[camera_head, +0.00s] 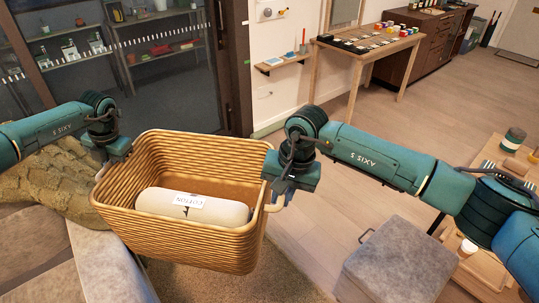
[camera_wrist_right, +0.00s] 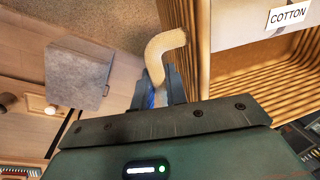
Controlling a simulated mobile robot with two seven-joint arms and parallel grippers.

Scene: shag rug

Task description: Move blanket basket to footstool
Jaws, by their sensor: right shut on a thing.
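The blanket basket (camera_head: 190,245) is a tan woven box with a rolled cream blanket (camera_head: 170,205) labelled COTTON inside. It hangs between my two arms, apparently above the rug. My right gripper (camera_head: 277,198) is shut on the pale curved handle at its right side; the wrist view shows this handle (camera_wrist_right: 165,48) between the fingers (camera_wrist_right: 158,90), beside the woven wall (camera_wrist_right: 185,30). My left gripper (camera_head: 118,158) is at the basket's left rim, its fingertips hidden. The footstool (camera_head: 395,260), a grey padded cube, stands right of the basket, and shows in the wrist view (camera_wrist_right: 78,75).
A grey sofa (camera_head: 100,265) with an olive throw (camera_head: 45,185) is at the left. A low wooden table (camera_head: 490,270) with jars stands right, beside the footstool. A shaggy rug (camera_head: 270,280) lies below. Wood floor (camera_head: 330,195) is open behind the footstool.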

